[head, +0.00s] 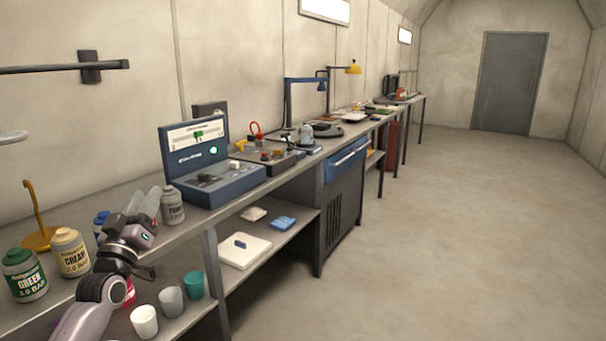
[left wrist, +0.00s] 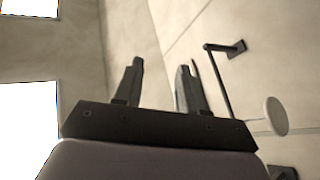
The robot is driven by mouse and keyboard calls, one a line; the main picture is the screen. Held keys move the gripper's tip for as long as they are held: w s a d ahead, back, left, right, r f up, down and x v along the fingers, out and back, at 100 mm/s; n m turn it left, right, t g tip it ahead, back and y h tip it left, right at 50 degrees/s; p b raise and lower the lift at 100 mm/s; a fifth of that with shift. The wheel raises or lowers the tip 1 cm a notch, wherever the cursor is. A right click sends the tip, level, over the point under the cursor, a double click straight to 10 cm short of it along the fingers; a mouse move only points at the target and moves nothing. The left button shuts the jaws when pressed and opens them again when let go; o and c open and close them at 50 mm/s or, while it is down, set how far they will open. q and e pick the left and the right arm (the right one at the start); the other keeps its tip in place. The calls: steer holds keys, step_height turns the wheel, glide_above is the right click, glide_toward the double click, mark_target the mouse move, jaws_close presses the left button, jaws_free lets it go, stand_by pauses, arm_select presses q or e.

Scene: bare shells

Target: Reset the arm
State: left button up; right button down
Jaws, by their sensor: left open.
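My left arm (head: 88,310) comes in from the lower left of the head view. Its gripper (head: 144,202) is over the workbench, beside the grey-white bottle (head: 172,205) and a blue-capped bottle (head: 102,222). In the left wrist view the two dark fingers of my left gripper (left wrist: 158,85) stand apart with nothing between them. Whether the gripper touches the grey-white bottle cannot be told. My right gripper is in neither view.
Bottles labelled green (head: 24,277) and cream (head: 70,255) stand left of my arm. A blue case (head: 220,188) with an open lid sits beyond the grey-white bottle. Several cups, one white (head: 144,322), stand on the lower shelf. The floor (head: 440,230) at right is clear.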

arm_select(q)
step_height(320, 180, down, 8)
steer(key=w+a+f+m+g+y, duration=0.1)
steer(key=w+m+g, duration=0.1)
steer(key=m+g, duration=0.35)
steer(key=s+d+f+m+g+h, duration=0.1)
steer(key=s+d+f, duration=0.15)
steer(key=f, duration=0.35)
steer(key=s+d+f+m+g, duration=0.1)
steer(key=s+d+f, duration=0.1)
steer(key=s+f, duration=0.3)
steer(key=s+d+f+g+h, duration=0.1)
steer(key=s+d+f, duration=0.3)
steer(key=s, duration=0.6)
steer(key=s+d+f+n+g, duration=0.1)
steer(key=s+d+f, duration=0.3)
steer(key=s+f, duration=0.4)
steer(key=s+d+f+g+h, duration=0.1)
steer(key=s+d+f+g, duration=0.2)
steer(key=s, duration=0.9)
step_height(320, 180, down, 4)
steer(key=shift+s+d+r+h, duration=0.2)
steer(key=shift+s+d+h, duration=0.15)
steer(key=shift+d, duration=0.1)
steer(key=shift+n+g, duration=0.25)
